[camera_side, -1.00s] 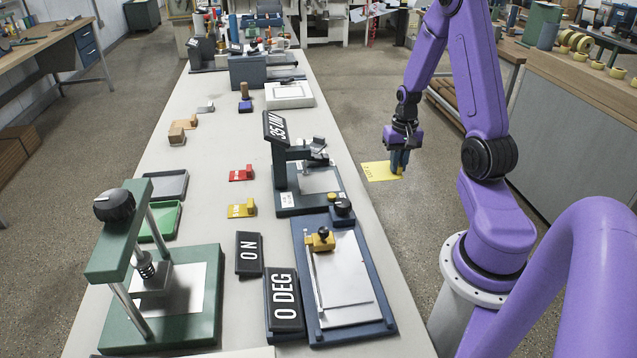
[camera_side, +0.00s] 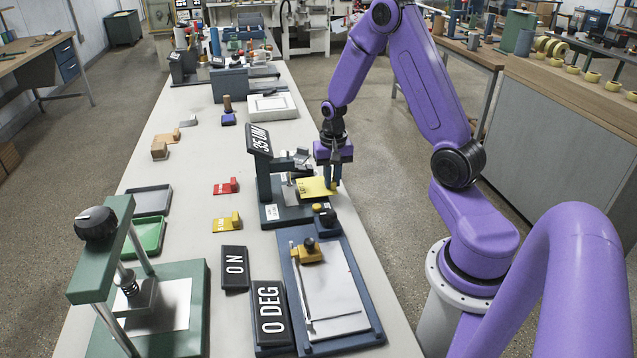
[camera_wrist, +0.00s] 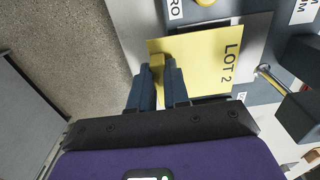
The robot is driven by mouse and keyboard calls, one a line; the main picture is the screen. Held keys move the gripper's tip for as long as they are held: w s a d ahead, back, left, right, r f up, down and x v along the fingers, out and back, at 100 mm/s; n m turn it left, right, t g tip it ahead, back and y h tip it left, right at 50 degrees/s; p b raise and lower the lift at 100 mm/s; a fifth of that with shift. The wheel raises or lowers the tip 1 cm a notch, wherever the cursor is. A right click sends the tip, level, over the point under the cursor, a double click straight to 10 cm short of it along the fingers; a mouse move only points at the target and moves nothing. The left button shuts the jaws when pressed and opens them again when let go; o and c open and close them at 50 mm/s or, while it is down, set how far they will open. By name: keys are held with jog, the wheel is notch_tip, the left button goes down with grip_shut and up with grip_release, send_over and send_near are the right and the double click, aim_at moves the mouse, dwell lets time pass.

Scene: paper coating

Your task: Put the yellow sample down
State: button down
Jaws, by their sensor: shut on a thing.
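The yellow sample (camera_side: 314,189) is a flat sheet with a small tab. In the wrist view its face (camera_wrist: 205,72) reads "LOT 2". My gripper (camera_side: 334,186) is shut on its tab at the sheet's right edge; the two blue fingers (camera_wrist: 158,82) pinch the tab in the wrist view. The sheet is roughly level over the dark blue gauge (camera_side: 281,213), whose tilted display reads 35 UM. The sheet hides part of the gauge's plate. I cannot tell whether the sheet touches it.
In front is a blue board (camera_side: 366,337) with white paper and a yellow slider. Red (camera_side: 226,187) and yellow (camera_side: 226,223) tabbed pieces lie left of the gauge. A green press (camera_side: 190,275) stands front left. The floor right of the bench is open.

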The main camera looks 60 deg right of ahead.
aim_at(319, 188)
jog(key=shift+w+a, duration=1.15)
jog(key=shift+w+a+f, duration=0.2)
jog(key=shift+a+f, duration=0.05)
jog(key=shift+d+f, duration=0.1)
jog(key=shift+f, duration=0.2)
jog(key=shift+f, duration=0.25)
jog(key=c, duration=1.1)
grip_release()
